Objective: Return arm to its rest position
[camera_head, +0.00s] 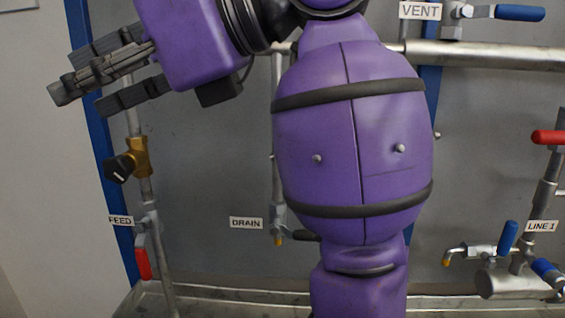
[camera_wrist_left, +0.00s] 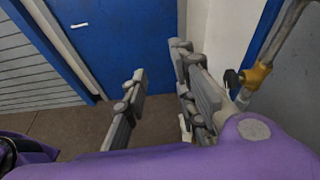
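My left arm, in purple and black, fills the middle of the head view. My left gripper (camera_head: 78,82) is at the upper left with its dark grey fingers pointing left. In the left wrist view the left gripper (camera_wrist_left: 160,68) has its fingers spread apart with nothing between them. It is above and to the left of the FEED pipe's brass valve (camera_head: 139,156) in the picture, with no visible contact. My right gripper is in neither view.
The FEED line has a red handle (camera_head: 143,263) low down. The DRAIN label (camera_head: 246,223) is left of my arm. VENT's blue handle (camera_head: 519,13) and LINE 1's blue handle (camera_head: 507,237) are at the right. A blue door (camera_wrist_left: 115,45) and open floor show in the wrist view.

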